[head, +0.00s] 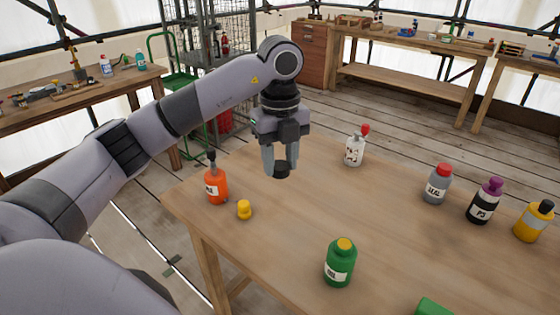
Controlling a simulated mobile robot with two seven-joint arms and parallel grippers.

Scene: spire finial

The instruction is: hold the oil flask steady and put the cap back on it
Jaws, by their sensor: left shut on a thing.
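My left gripper (282,160) is shut on a small black cap-like piece (282,170) and holds it over the back left part of the table. A green flask (340,265) with a white label, seemingly reading OIL, stands upright near the front of the table. Its top shows a yellow round inside a green rim; I cannot tell if this is a cap or an open neck. A loose yellow cap (244,209) is on the table at the left. No gripper touches the green flask. My right gripper is out of view.
An orange bottle (216,187) with a black nozzle stands at the left edge. A white bottle with red top (354,150) stands at the back. Grey (437,188), black (481,205) and yellow (531,223) bottles stand at right. A green piece (433,307) is cut off below. The table's middle (345,205) is clear.

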